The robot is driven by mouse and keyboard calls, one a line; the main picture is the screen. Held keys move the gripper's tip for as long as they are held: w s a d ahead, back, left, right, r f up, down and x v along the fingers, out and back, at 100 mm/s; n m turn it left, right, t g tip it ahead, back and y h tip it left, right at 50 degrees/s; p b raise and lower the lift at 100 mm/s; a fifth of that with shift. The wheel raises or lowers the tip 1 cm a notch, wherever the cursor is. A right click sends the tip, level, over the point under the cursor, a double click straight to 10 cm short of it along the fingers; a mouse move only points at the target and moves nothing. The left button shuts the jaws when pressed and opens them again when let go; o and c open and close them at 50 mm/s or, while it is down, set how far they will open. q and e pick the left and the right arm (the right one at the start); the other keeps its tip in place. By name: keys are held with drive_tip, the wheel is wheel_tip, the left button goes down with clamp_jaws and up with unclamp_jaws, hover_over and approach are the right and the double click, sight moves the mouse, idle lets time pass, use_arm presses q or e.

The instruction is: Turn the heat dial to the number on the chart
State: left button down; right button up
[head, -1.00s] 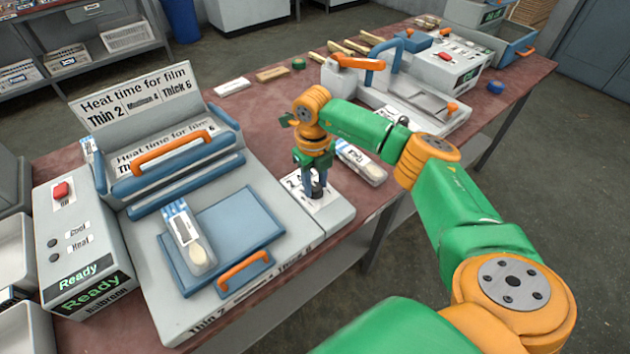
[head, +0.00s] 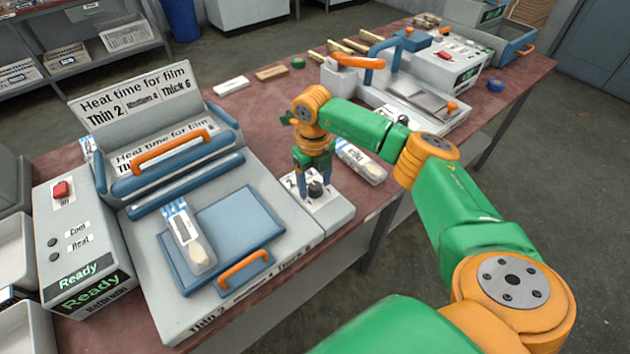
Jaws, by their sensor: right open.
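The heat dial (head: 315,189) is a small dark knob on a white numbered plate at the right front corner of the press. My right gripper (head: 314,178) is open and points down just above the dial; I cannot tell whether its fingers touch it. The arm hides part of the plate's numbers. The chart (head: 135,95) stands at the back of the press and reads "Heat time for film", Thin 2, Medium 4, Thick 6. A packed spoon (head: 190,240) lies on the blue press bed (head: 245,215). My left gripper is not in view.
A control box (head: 85,250) with a red button and green "Ready" displays stands at the left. An orange handle (head: 172,150) is on the raised lid. Another film pack (head: 360,162) lies right of the dial, near a second machine (head: 425,105).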

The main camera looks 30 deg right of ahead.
sight(314, 186)
wheel_tip(314, 186, up, 7)
drive_tip(key=shift+a+r+b, duration=0.1)
drive_tip(key=shift+a+b, duration=0.05)
drive_tip(key=shift+b, duration=0.5)
